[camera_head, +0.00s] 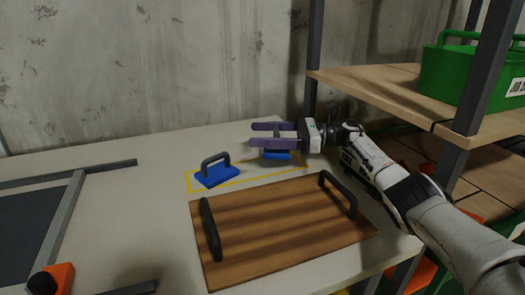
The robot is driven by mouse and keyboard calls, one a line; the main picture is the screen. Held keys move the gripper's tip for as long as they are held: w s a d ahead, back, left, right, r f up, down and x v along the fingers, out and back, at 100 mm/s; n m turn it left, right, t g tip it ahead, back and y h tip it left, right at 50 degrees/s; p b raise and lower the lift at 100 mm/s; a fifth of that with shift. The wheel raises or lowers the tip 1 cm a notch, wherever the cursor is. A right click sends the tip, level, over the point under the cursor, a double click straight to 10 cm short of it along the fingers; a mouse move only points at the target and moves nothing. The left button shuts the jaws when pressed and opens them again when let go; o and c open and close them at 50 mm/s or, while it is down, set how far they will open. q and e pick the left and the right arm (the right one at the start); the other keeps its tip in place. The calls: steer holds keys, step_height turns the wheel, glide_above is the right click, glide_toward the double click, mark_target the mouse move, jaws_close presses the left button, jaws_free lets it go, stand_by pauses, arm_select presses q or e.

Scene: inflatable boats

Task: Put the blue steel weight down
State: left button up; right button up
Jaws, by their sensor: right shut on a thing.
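My right gripper (252,135), with purple fingers, reaches in from the right over the table's far side. It is shut on a blue steel weight (277,155), whose base shows just under the fingers. The fingers hide its handle. I cannot tell whether its base touches the table. A second blue weight (216,177) with a dark arched handle stands upright to the left, inside the left part of a yellow outline (235,182) on the table. The held weight is over or near the outline's right part. My left gripper is not in view.
A striped wooden board (275,232) with two black handles lies in front of the weights. A dark frame (70,205) and an orange block (60,277) are at left. A shelf (375,88) with a green crate (465,72) stands at right. The table's back left is clear.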

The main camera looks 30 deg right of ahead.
steer(key=shift+f+b, duration=0.65)
steer(key=shift+f, duration=1.2)
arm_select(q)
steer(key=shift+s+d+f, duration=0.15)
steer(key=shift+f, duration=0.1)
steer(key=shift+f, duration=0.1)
arm_select(e)
steer(key=shift+f+b, duration=0.25)
steer(key=shift+b, duration=0.1)
steer(key=o, duration=1.8)
steer(key=shift+f, duration=0.1)
steer(key=shift+c, duration=0.2)
steer(key=shift+o, duration=0.9)
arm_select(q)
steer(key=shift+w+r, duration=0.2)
